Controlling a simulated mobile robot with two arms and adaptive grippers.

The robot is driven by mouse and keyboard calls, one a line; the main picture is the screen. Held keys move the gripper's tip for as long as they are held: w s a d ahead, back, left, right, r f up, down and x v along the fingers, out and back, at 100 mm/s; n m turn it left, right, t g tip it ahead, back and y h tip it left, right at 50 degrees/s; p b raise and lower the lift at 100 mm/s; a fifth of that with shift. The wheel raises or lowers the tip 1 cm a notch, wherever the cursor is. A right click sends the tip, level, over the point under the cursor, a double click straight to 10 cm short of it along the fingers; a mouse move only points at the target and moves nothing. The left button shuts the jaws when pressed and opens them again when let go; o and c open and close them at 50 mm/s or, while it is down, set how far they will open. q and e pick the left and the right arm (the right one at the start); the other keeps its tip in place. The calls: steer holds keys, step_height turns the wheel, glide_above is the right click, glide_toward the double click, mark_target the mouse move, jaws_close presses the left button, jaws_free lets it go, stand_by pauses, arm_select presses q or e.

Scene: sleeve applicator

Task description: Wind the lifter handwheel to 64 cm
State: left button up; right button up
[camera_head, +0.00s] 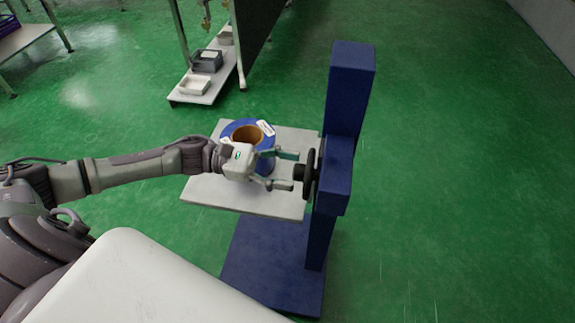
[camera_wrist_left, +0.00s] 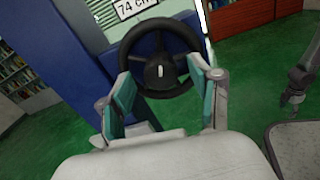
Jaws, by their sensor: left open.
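The lifter (camera_head: 345,120) is a dark blue column on a blue base with a pale platform (camera_head: 215,196). Its black handwheel (camera_head: 310,172) is on the column's left side and faces my left gripper. My left gripper (camera_head: 289,170) is open, with its fingers pointing at the wheel. In the left wrist view the handwheel (camera_wrist_left: 160,55) shows spokes and a hub just beyond the two teal fingertips (camera_wrist_left: 162,90); I cannot tell if they touch it. A white label (camera_wrist_left: 135,7) above the wheel reads "74 C" and is cut off. My right gripper is not in the head view.
A blue roll with a brown core (camera_head: 247,135) sits on the platform under my left wrist. A shelf (camera_head: 190,97) with trays stands behind. Green floor (camera_head: 450,200) is clear to the right of the lifter.

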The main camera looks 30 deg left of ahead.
arm_select(q)
steer(key=shift+d, duration=0.2)
steer(key=c, duration=1.1)
steer(key=shift+c, duration=0.2)
steer(key=shift+n, duration=0.3)
steer(key=shift+w+n+b, duration=0.1)
steer(key=shift+n+b, duration=0.45)
steer(key=shift+n, duration=2.55)
